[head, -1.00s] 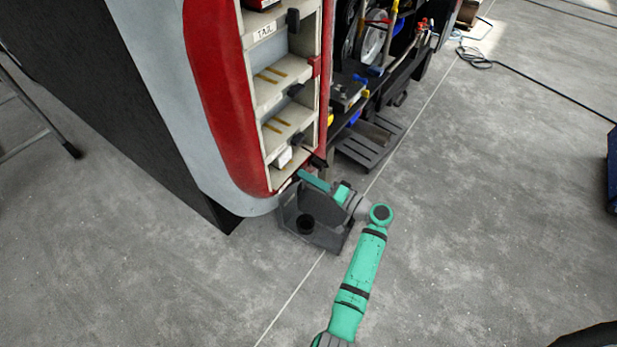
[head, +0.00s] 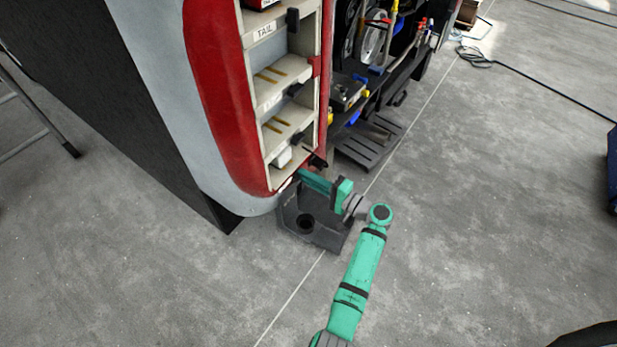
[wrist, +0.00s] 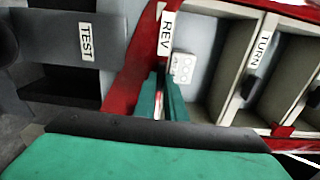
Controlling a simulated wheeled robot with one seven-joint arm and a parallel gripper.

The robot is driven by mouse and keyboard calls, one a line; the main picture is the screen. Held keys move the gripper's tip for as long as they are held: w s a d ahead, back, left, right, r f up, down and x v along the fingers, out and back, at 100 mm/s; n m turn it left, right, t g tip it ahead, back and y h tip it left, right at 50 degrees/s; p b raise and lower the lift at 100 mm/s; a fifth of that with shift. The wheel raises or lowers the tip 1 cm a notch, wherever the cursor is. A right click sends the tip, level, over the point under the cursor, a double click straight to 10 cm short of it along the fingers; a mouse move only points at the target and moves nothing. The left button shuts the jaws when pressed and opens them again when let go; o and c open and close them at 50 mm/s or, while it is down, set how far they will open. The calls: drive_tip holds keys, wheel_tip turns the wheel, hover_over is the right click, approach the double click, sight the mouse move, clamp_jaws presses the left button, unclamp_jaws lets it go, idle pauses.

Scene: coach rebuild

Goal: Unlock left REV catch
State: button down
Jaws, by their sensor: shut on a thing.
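The bay labelled REV (wrist: 166,33) is an open, cream-walled compartment in a red frame, at the end of the row in the wrist view. My gripper (wrist: 162,98) is at the red frame edge by this label, its green fingers close together. It is shut on a small part there, apparently the left REV catch, which the fingers mostly hide. In the head view my gripper (head: 316,182) reaches the lower corner of the red and cream rack. A dark catch (head: 317,161) shows just above it. Whether the catch is turned cannot be seen.
A dark grey stand labelled TEST (wrist: 86,42) is close beside my gripper; it also shows in the head view (head: 305,238). A TURN bay (wrist: 264,48) adjoins REV. A white block (head: 283,157) lies in the lowest bay.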

drive_tip(key=shift+a, duration=0.15)
drive_tip(key=c, duration=1.8)
unclamp_jaws()
drive_tip(key=v, duration=1.1)
drive_tip(key=shift+w, duration=0.1)
